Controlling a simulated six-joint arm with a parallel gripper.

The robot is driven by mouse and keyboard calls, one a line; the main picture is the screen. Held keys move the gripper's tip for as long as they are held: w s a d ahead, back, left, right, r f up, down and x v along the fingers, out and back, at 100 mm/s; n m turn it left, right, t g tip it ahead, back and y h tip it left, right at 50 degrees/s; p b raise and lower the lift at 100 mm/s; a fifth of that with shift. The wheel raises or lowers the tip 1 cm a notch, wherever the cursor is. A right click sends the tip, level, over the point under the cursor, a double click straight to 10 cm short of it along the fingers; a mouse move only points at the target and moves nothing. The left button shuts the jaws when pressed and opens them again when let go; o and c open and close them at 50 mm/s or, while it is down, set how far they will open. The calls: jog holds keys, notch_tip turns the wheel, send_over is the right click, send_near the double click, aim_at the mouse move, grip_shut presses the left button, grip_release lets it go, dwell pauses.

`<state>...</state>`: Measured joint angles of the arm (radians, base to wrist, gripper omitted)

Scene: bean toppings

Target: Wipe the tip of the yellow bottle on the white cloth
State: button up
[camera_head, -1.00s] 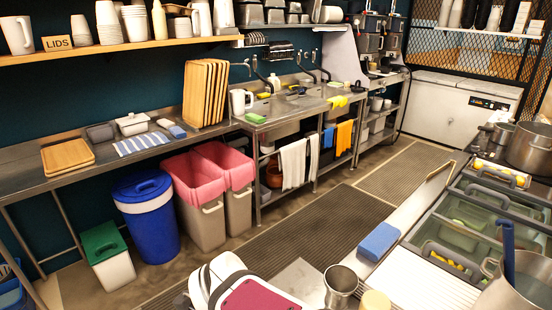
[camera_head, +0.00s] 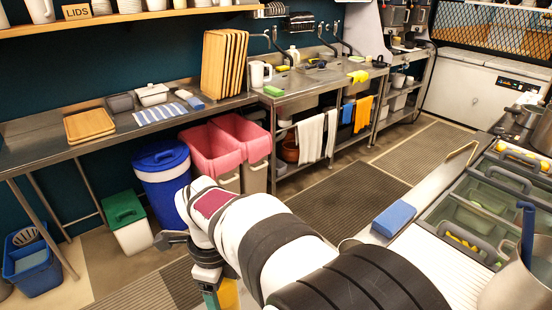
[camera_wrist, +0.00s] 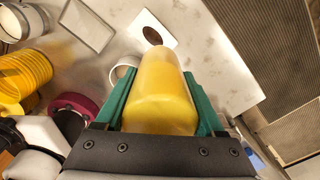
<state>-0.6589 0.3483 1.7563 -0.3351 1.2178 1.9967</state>
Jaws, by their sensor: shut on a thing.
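My gripper (camera_wrist: 160,88) has green fingers closed around the yellow bottle (camera_wrist: 160,105) in the wrist view. The bottle's narrower end points away from the wrist. Beyond that end lies a flat white square (camera_wrist: 168,18) with a dark brown round spot, which looks like the white cloth. I cannot tell whether the bottle touches it. In the head view, the yellow bottle (camera_head: 229,294) and a green finger show low, partly cut off by the bottom edge. The white square is not visible there.
In the wrist view, a white ring-shaped rim (camera_wrist: 122,72) sits close beside the left finger. A clear tray (camera_wrist: 87,24) and a ribbed yellow container (camera_wrist: 22,82) lie further left. In the head view, a blue block (camera_head: 394,218) rests on the counter right of my arm.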

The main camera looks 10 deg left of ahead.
jog(key=s+a+f, duration=0.3)
jog(key=a+f, duration=0.1)
jog(key=shift+w+d, duration=1.65)
jog(key=shift+d, duration=0.3)
jog(key=shift+f, duration=0.8)
jog(key=shift+s, duration=0.1)
jog(key=shift+s+a, duration=1.8)
jog(key=shift+a, duration=0.05)
